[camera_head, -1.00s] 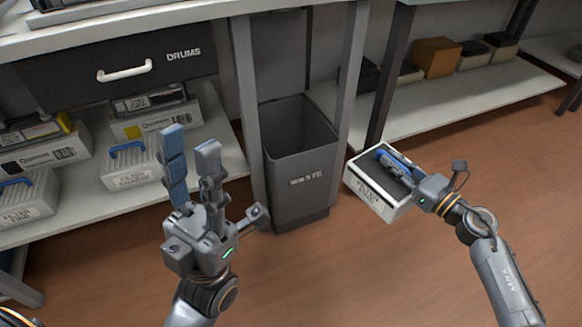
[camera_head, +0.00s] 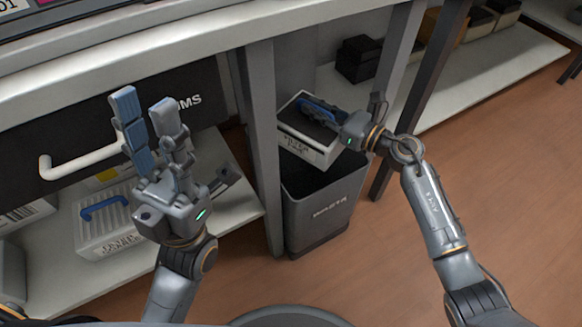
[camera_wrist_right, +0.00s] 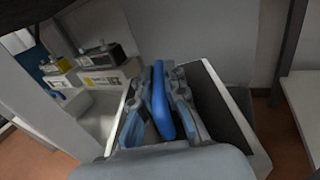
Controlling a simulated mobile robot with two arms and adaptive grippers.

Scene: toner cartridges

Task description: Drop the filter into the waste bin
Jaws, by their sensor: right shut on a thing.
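The filter (camera_head: 309,148) is a white box with a dark top, a printed label and a blue handle. My right gripper (camera_head: 318,112) is shut on its blue handle, which also shows between the fingers in the right wrist view (camera_wrist_right: 161,100). The filter is held tilted above the mouth of the dark grey waste bin (camera_head: 325,212) and hides part of the opening. The bin stands on the floor beside a table leg. My left gripper (camera_head: 143,118) is open and empty, fingers pointing up, in front of the drawer.
A black drawer with a white handle (camera_head: 80,163) is at the left. Below it, another white filter with a blue handle (camera_head: 108,222) sits on a shelf. Grey table legs (camera_head: 258,150) flank the bin. Dark boxes (camera_head: 358,58) stand on the shelf behind. The floor at the right is clear.

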